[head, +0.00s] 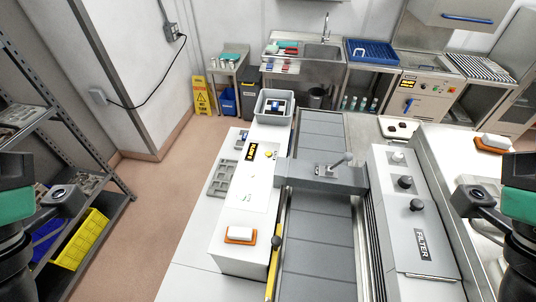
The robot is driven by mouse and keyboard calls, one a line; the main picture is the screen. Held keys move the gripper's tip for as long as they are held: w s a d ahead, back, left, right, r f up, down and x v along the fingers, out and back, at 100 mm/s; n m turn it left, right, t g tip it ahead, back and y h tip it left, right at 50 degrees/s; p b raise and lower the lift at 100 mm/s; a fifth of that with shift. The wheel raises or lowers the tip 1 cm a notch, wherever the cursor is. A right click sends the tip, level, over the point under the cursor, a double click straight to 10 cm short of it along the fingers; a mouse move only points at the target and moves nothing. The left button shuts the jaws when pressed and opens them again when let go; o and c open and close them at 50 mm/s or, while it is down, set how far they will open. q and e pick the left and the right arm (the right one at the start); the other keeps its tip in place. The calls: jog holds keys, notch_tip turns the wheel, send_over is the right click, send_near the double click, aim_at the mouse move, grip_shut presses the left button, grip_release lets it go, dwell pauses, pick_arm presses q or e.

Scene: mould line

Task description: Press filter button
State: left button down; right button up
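A dark plate lettered FILTER (421,245) lies on the grey control panel (433,268) of the machine at the right. Just above it on the same panel is a round black button or knob (417,205). A second black knob (405,182) and a pale knob (397,158) stand further back in the same row. Which of them is the filter button I cannot tell for sure; the nearest black one is closest to the label. Parts of my arms show at the left and right edges, away from the panel. No gripper fingers are in view.
A grey conveyor (318,262) with a crossbar and lever (340,163) runs left of the panel. A white bench (240,256) holds a grey bin (274,107). A shelf with a yellow crate (80,240) stands at left. The floor between is clear.

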grip_shut()
dwell(1.4)
